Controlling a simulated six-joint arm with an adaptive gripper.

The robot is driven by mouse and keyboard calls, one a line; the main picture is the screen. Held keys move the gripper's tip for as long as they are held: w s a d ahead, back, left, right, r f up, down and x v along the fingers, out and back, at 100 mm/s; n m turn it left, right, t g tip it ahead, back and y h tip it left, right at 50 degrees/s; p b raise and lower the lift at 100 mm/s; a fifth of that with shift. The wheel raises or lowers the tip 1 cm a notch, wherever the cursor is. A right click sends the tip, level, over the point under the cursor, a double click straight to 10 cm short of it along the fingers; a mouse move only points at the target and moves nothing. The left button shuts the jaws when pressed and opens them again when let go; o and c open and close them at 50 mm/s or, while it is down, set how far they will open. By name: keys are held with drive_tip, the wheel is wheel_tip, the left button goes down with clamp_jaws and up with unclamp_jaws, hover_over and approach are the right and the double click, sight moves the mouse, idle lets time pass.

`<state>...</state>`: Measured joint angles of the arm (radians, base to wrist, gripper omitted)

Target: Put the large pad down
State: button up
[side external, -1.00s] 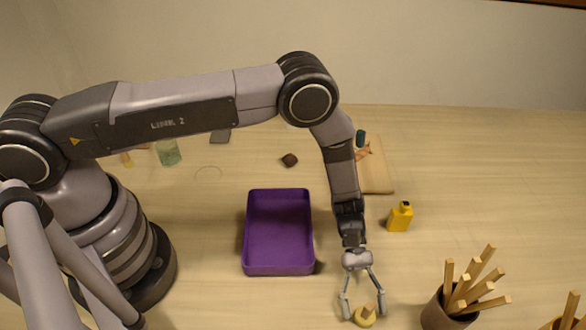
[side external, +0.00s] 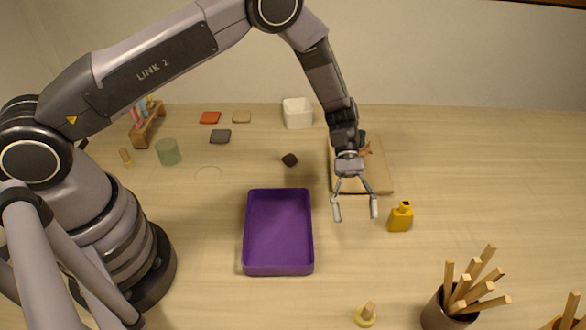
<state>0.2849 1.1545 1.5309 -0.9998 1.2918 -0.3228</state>
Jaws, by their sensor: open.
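The empty purple tray (side external: 247,232) is left of my gripper; a yellow bottle (side external: 400,218) is close on its right. A pot of wooden sticks (side external: 435,315) stands at the lower right. A white container (side external: 298,113) and coloured tiles (side external: 210,118) are at the back.

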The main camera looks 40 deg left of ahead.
drive_tip(key=s+a+r+m+t+y, duration=0.25)
drive_tip(key=a+r, duration=0.35)
drive_tip(key=r, duration=0.5)
drive_tip(key=s+a+r+m+t+y, duration=0.1)
drive_tip(key=a+r+m+t+y, duration=0.15)
drive_tip(key=a+r, duration=0.6)
drive_tip(key=s+a+r+m+t+y, duration=0.2)
drive_tip(key=s+a+r+t, duration=0.2)
drive_tip(key=s, duration=0.4)
drive_tip(key=s+a+r+m+t+y, duration=0.1)
drive_tip(key=s+a+r+t+y, duration=0.1)
drive_tip(key=s+a+r+t, duration=0.2)
drive_tip(key=s+a+r, duration=0.3)
drive_tip(key=s+a, duration=0.1)
drive_tip(key=s, duration=0.1)
drive_tip(key=shift+s+a+m+y, duration=0.25)
drive_tip(key=shift+s+m+y, duration=0.05)
drive_tip(key=shift+m, duration=0.1)
